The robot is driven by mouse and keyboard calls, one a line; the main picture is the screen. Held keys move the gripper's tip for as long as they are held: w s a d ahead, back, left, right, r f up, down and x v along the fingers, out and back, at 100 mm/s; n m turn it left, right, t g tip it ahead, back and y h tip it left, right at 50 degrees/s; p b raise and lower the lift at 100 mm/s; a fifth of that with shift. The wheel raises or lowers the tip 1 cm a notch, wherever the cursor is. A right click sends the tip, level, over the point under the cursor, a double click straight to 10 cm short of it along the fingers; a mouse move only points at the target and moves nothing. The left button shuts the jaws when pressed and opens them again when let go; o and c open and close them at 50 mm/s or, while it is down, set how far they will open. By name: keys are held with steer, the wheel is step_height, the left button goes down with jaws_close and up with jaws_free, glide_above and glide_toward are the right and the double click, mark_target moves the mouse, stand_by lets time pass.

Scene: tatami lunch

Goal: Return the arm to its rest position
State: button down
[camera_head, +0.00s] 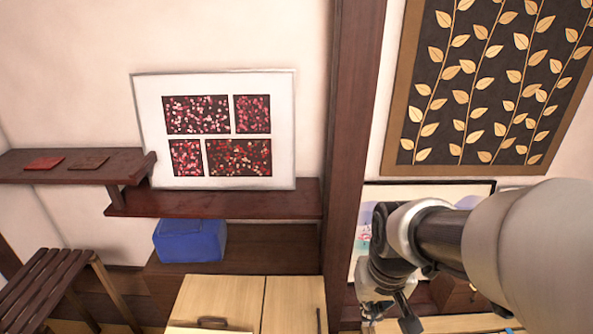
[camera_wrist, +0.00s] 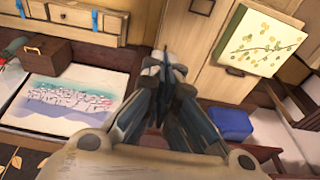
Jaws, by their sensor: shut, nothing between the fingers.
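My arm reaches in from the right side of the head view, bent downward in front of the wall. My gripper (camera_wrist: 161,58) shows in the middle of the wrist view, with its fingers together and nothing between them. In the head view the gripper is partly cut off at the bottom edge, below the wrist joint. It appears apart from the furniture around it.
Dark wall shelves (camera_head: 220,204) hold a framed picture (camera_head: 150,120). A blue box (camera_head: 190,241) sits beneath, near pale cabinets (camera_head: 225,295). A slatted stool (camera_head: 45,285) stands at left. A wooden post (camera_head: 350,130) rises beside my arm. A leaf-pattern panel (camera_head: 490,80) hangs above.

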steer(key=s+r+t, duration=0.2)
steer(key=s+r, duration=0.6)
steer(key=s, duration=0.5)
steer(key=shift+d+r+t, duration=0.15)
steer(key=shift+r+t, duration=0.2)
steer(key=shift+t, duration=0.05)
steer(key=c, duration=2.4)
jaws_free()
